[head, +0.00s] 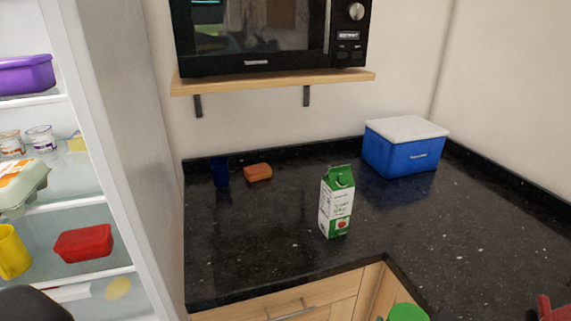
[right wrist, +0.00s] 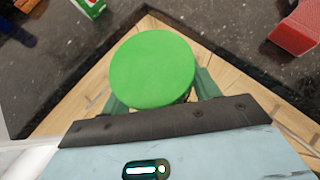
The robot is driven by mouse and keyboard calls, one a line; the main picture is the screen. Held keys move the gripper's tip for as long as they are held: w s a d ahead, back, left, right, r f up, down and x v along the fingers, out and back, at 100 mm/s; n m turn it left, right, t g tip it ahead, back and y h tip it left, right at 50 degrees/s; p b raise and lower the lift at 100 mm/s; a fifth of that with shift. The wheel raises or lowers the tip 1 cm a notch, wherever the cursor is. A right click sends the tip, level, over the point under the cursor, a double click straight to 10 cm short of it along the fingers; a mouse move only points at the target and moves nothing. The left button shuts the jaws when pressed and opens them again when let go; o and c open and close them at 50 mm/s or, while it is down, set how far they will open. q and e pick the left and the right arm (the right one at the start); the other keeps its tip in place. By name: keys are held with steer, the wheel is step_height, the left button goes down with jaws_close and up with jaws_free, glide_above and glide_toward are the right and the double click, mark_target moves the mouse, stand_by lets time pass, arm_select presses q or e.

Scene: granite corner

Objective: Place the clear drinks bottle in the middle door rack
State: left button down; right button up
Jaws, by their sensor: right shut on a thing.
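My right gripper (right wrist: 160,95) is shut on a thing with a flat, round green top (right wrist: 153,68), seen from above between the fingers. The green top also shows at the bottom edge of the head view (head: 408,312), in front of the wooden cabinet. The body below the top is hidden, so I cannot tell whether this is the clear drinks bottle. No other clear bottle is plain to see. An open fridge (head: 105,160) stands at the left with its shelves showing. The middle door rack is not in view. My left gripper is not in view.
A green and white carton (head: 337,203), a blue cool box (head: 403,150), an orange sponge-like block (head: 257,172) and a dark blue cup (head: 220,172) stand on the black counter (head: 270,235). A red thing (head: 553,308) is at lower right. A microwave (head: 270,35) sits above.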

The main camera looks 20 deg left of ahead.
steer(key=shift+w+d+f, duration=0.1)
steer(key=shift+w+d, duration=0.1)
steer(key=shift+d, duration=0.5)
stand_by(0.3)
steer(key=shift+a, duration=0.1)
